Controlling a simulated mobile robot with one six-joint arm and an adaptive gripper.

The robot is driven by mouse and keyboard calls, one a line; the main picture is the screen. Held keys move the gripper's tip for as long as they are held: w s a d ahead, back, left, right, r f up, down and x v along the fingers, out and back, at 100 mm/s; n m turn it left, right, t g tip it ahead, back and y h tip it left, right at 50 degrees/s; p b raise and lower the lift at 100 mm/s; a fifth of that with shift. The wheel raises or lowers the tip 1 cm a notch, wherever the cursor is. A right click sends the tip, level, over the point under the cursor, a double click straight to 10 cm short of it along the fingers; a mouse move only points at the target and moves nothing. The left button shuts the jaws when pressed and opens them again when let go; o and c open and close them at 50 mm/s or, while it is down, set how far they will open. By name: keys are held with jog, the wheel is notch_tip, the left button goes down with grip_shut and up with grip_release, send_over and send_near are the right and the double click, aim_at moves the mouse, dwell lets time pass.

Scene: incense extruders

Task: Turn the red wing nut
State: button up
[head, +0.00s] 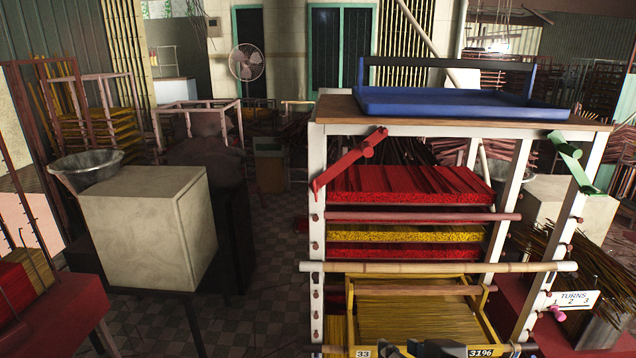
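No part is clearly recognisable as a red wing nut. A red bar with short round stubs (350,162) is fixed slantwise on the rack's left front post. A similar green piece (573,160) is on the right front post. Small red knobs (315,246) run down the posts. A small pink knob (557,313) sits low on the right, just below a white "TURNS 1 2 3" label (573,298). A dark shape at the bottom edge, probably my gripper (430,349), is in front of the yellow tray. It is cut off, and its fingers cannot be made out.
The white rack (319,200) holds red and yellow incense bundles, with a bamboo pole (440,267) across its front. A blue tray (450,103) is on top. A pale block (140,225) and a metal bowl (85,170) stand left. Tiled floor (265,290) between is clear.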

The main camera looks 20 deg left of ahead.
jog(key=w+a+r+n+t+y+p, duration=0.1)
jog(key=w+a+r+t+y+p, duration=0.2)
jog(key=a+r, duration=0.65)
jog(key=t+h+p, duration=0.2)
jog(key=t+p, duration=0.1)
jog(key=t, duration=0.2)
send_near(315, 192)
jog(key=x, duration=0.9)
jog(key=shift+w+b, duration=0.1)
jog(key=shift+b, duration=0.3)
jog(key=shift+c, duration=0.5)
grip_shut()
